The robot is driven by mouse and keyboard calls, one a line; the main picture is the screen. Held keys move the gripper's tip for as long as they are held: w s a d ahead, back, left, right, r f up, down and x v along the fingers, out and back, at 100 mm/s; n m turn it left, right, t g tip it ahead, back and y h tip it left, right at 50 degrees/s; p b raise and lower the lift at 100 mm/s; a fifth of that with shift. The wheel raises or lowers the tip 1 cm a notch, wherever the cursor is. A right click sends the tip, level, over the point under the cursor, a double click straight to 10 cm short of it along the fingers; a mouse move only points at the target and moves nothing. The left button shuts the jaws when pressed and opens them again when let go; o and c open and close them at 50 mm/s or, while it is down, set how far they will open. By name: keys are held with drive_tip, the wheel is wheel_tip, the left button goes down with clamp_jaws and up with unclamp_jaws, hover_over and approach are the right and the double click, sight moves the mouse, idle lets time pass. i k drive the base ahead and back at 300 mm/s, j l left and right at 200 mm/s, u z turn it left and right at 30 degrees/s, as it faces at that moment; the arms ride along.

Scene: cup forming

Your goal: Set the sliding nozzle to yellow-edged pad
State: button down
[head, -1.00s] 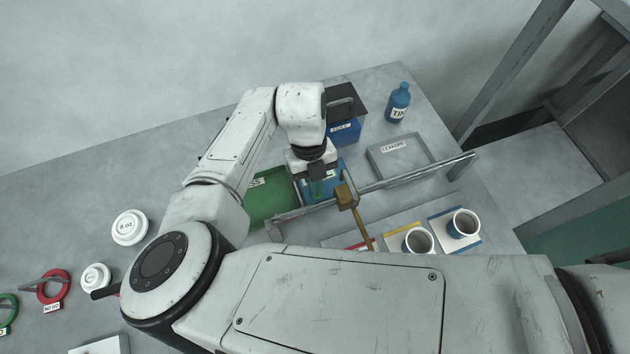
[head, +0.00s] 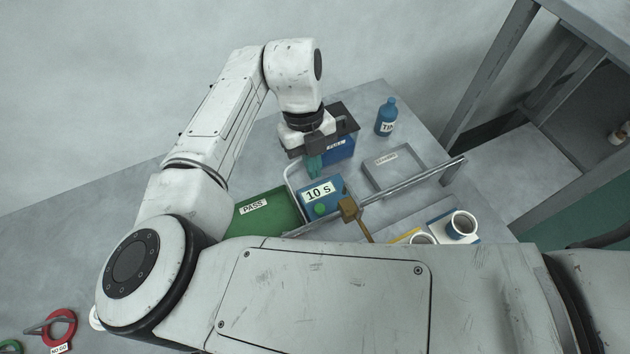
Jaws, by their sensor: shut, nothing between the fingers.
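The sliding nozzle is a brass block (head: 349,207) on a grey rail (head: 415,180), with a thin spout running down toward the pads. The spout's lower end is hidden behind my arm. I cannot tell which pad the spout is over. My gripper (head: 313,168) is shut and empty, with green fingertips. It is above and behind the blue timer box (head: 320,194), up-left of the nozzle and apart from it.
A second cup (head: 461,225) stands on the blue-edged pad (head: 478,238). A green PASS tray (head: 268,222) lies left of the timer.

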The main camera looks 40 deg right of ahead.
sight(363, 225)
drive_tip(key=k+j, duration=0.25)
drive_tip(key=k, duration=0.2)
drive_tip(key=k+j, duration=0.2)
drive_tip(key=k, duration=0.3)
